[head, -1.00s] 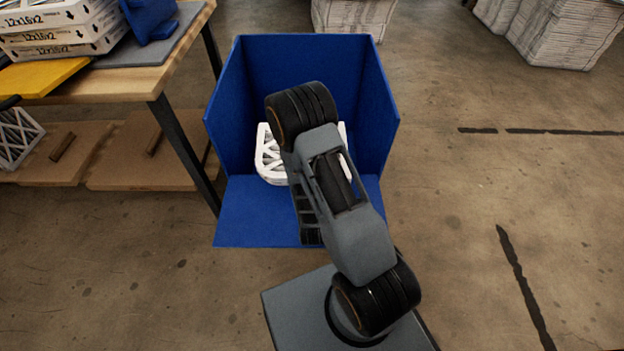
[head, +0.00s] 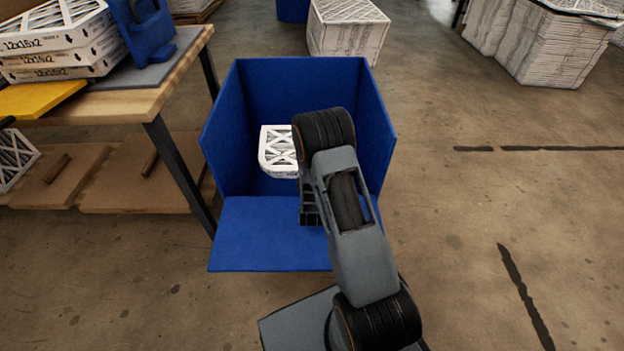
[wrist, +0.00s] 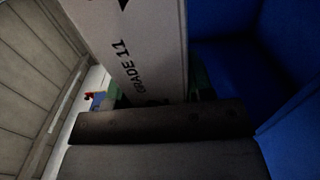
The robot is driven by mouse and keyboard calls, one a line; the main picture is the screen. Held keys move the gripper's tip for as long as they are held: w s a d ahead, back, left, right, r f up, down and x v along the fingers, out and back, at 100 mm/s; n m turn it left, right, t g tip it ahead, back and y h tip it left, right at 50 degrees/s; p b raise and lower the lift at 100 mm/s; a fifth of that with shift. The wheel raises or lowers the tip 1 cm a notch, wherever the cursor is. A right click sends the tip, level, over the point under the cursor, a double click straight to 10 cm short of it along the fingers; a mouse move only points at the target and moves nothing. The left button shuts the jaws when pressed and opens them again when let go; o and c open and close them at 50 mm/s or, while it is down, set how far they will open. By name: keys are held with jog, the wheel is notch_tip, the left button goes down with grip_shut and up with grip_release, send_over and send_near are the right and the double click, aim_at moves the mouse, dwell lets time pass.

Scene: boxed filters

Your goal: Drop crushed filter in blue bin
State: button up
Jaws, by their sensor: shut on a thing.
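The white filter (head: 277,150), with a lattice face and a rounded near corner, shows inside the outline of the blue bin (head: 230,130), left of my arm. Its right part is hidden behind my arm. In the wrist view a pale filter side printed "GRADE 11" (wrist: 130,45) rises from my gripper (wrist: 160,115), which is shut on it. The bin is open at the top and front, with a blue flap on the floor side. I cannot tell whether the filter touches the bin's bottom.
A wooden workbench (head: 185,62) stands at left with stacked boxed filters (head: 60,65), a yellow pad (head: 40,98) and a blue fixture (head: 145,40). A filter stack (head: 347,35) stands behind the bin.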

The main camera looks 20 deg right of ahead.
jog(key=f+b+x, duration=0.1)
jog(key=x, duration=0.4)
jog(key=b+x, duration=0.2)
jog(key=x, duration=0.3)
jog(key=f+b+x, duration=0.1)
jog(key=x, duration=0.3)
jog(key=shift+w+f, duration=0.35)
jog(key=shift+w, duration=0.05)
jog(key=shift+b+x, duration=0.55)
jog(key=shift+x, duration=0.45)
jog(key=o, duration=1)
jog(key=shift+o, duration=0.2)
